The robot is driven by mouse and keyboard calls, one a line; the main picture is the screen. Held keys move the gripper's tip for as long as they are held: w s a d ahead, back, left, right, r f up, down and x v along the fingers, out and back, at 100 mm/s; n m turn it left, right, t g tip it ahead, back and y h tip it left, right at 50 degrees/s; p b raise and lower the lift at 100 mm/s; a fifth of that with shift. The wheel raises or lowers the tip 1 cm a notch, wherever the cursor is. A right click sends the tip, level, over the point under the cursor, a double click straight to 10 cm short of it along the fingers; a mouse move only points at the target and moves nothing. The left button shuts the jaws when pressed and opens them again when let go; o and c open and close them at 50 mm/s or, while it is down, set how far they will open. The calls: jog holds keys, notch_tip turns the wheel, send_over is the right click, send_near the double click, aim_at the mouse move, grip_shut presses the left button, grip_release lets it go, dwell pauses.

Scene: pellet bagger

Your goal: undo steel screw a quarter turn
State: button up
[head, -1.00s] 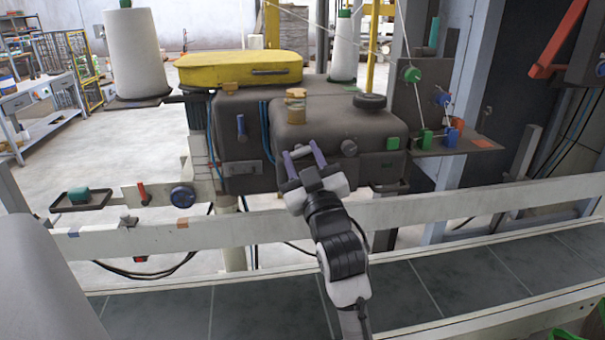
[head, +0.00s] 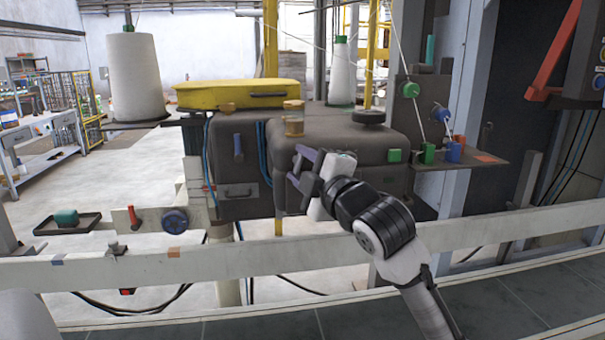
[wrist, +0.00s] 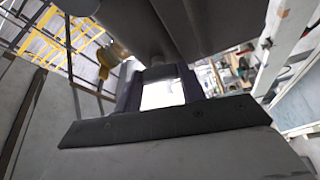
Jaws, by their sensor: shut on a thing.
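My gripper (head: 297,166), with two purple fingers, is at the front of the grey machine head (head: 235,160), pointing up and to the left. In the wrist view, a dark grey round piece (wrist: 150,40), which I take for the steel screw, lies at the fingertips (wrist: 158,72), in front of the machine's grey body. The fingers are shut on it, with a bright gap behind it. In the head view the fingers and gripper body mostly hide the screw, so its turn angle cannot be read.
A green button (head: 395,155) is right of the gripper. A pale rail (head: 200,263) runs below my arm. A small tray (head: 68,222) is at the left.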

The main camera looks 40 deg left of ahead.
jog(key=shift+r+n+g+h, duration=0.1)
jog(key=shift+n+g+h, duration=0.3)
jog(key=shift+n, duration=1.1)
jog(key=o, duration=1)
jog(key=shift+c, duration=0.2)
jog(key=shift+f, duration=0.2)
